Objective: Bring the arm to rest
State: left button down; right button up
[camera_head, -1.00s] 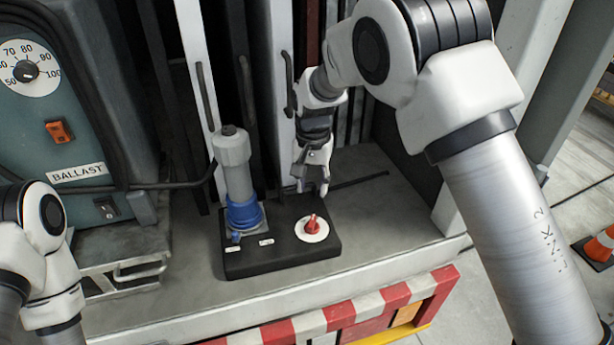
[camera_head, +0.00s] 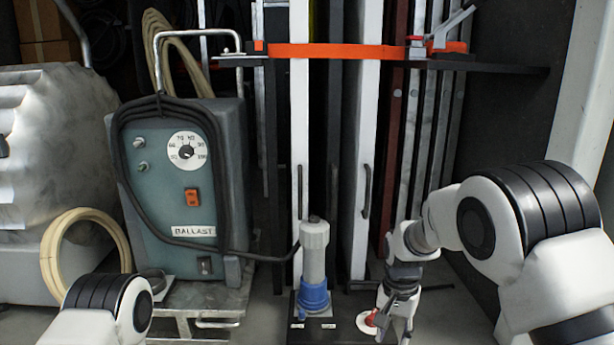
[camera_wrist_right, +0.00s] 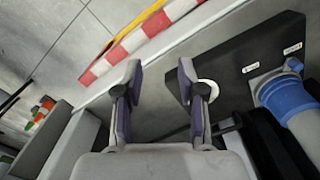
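My right arm comes in from the right of the head view. Its gripper (camera_head: 393,333) hangs at the bottom edge, just right of a red knob on a white disc (camera_head: 368,322), and partly overlaps it in the picture. The white disc (camera_wrist_right: 210,90) shows there, partly covered by the right-hand finger. Of my left arm only a white and black joint shows at lower left in the head view; its gripper is out of view.
A grey plug in a blue socket (camera_head: 314,296) stands on the black base (camera_wrist_right: 232,52), left of the knob. The BALLAST box (camera_head: 185,190) stands further left. Upright panels behind are held by an orange strap (camera_head: 335,51). A red-white striped edge (camera_wrist_right: 135,40) borders the deck.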

jog(key=s+d+f+g+b, duration=0.1)
jog(key=s+d+f+g, duration=0.2)
jog(key=s+f, duration=1)
jog(key=s+d+f+g+b, duration=0.1)
jog(key=s+d+f+g, duration=0.15)
jog(key=s+f, duration=1.15)
jog(key=s+d+n+t, duration=0.2)
jog(key=s+n+t, duration=0.15)
jog(key=s, duration=0.75)
pick_arm(q)
jog(key=f, duration=0.3)
jog(key=shift+w, duration=0.3)
pick_arm(e)
jog(key=w, duration=0.1)
jog(key=w+n+t, duration=0.1)
jog(key=w, duration=0.1)
jog(key=w+n+t, duration=0.1)
jog(key=shift+w+f+n, duration=0.25)
jog(key=shift+w+f, duration=0.05)
pick_arm(q)
jog(key=shift+s, duration=0.1)
pick_arm(e)
jog(key=shift+s, duration=0.1)
